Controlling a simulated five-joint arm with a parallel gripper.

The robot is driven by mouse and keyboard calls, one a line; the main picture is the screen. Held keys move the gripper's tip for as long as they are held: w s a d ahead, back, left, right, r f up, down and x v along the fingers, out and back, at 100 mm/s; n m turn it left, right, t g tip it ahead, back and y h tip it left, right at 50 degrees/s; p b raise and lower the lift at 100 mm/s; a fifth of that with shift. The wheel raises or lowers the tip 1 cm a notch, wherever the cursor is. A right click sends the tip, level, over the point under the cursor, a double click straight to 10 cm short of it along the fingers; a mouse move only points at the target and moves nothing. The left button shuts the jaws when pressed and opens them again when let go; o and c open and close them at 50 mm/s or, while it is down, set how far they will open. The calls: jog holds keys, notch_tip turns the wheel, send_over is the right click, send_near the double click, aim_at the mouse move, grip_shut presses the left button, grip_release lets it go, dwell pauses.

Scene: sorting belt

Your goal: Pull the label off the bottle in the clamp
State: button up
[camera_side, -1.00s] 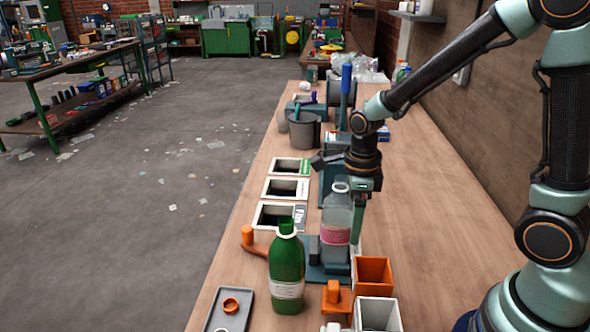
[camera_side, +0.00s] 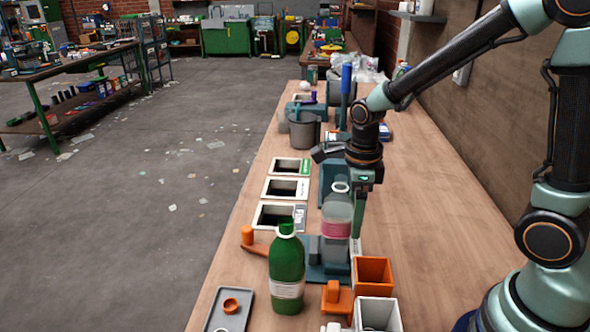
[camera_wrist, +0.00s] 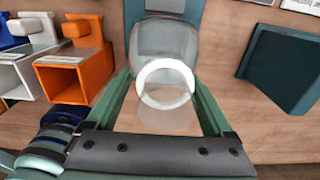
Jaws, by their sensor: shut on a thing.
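The clear bottle (camera_side: 338,205) stands upright in the teal clamp (camera_side: 322,270), with a white ring at its neck. The pink label (camera_side: 336,230) still wraps its middle. My gripper (camera_side: 343,234) reaches down with its fingers on either side of the bottle and is shut on the label. In the wrist view the bottle (camera_wrist: 165,40) shows from above between my two green fingers, its white ring (camera_wrist: 166,65) in the middle. The label cannot be made out in that view.
A green bottle (camera_side: 286,268) stands just left of the clamp. An orange box (camera_side: 373,270) and a white box (camera_side: 377,312) are at the near right. Framed openings (camera_side: 278,214) line the left edge of the bench. The bench at right is clear.

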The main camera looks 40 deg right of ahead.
jog(key=shift+r, duration=0.15)
jog(key=shift+r, duration=2.35)
jog(key=shift+r, duration=0.1)
jog(key=shift+r, duration=2.4)
jog(key=shift+r, duration=2.5)
jog(key=shift+r, duration=0.15)
jog(key=shift+r, duration=0.85)
